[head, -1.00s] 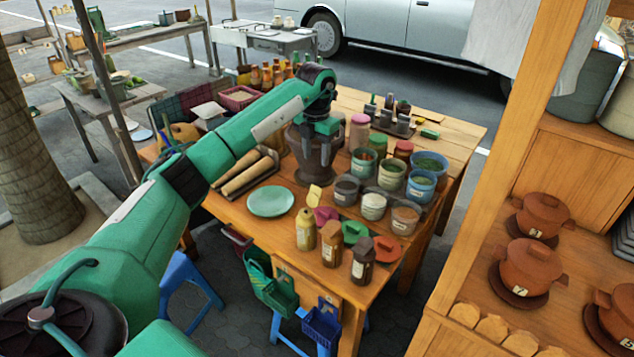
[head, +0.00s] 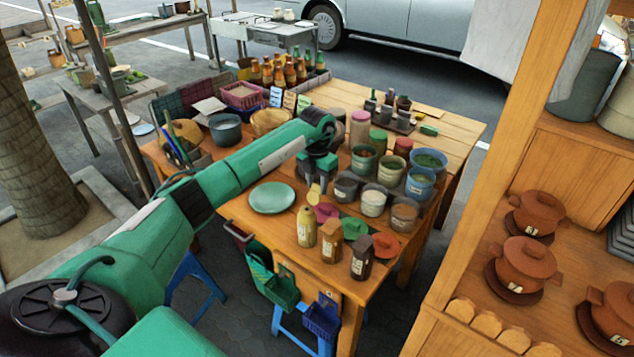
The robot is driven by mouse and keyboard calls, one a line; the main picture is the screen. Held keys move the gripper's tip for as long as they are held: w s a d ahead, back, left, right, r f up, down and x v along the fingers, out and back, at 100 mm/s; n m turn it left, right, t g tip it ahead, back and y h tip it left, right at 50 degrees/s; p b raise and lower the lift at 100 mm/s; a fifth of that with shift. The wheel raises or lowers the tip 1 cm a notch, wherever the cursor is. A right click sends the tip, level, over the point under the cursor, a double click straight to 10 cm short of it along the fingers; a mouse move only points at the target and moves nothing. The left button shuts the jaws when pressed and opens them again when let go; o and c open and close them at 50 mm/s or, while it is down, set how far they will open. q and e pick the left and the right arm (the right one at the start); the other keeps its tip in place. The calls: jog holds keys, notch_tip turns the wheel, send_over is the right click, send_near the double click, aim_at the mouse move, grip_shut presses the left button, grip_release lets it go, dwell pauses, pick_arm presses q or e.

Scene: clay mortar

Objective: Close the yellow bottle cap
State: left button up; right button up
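A row of coloured caps lies along the table's front: a small yellow cap (head: 313,197), a pink one (head: 326,211), a green one (head: 354,228) and a red one (head: 386,245). A yellow bottle (head: 306,227) stands upright in front of the yellow and pink caps. My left gripper (head: 317,187) points down right at the yellow cap and covers part of it. The fingers are small in view, and I cannot tell whether they grip it. My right gripper is not in view.
An orange bottle (head: 331,239) and a dark bottle (head: 361,257) stand right of the yellow one. A teal plate (head: 271,198) lies to the left. Several open spice tubs, including a white one (head: 373,202), stand close to the gripper's right. Baskets (head: 274,275) hang from the front edge.

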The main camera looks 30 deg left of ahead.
pick_arm(q)
grip_shut()
jog(key=shift+s, duration=0.1)
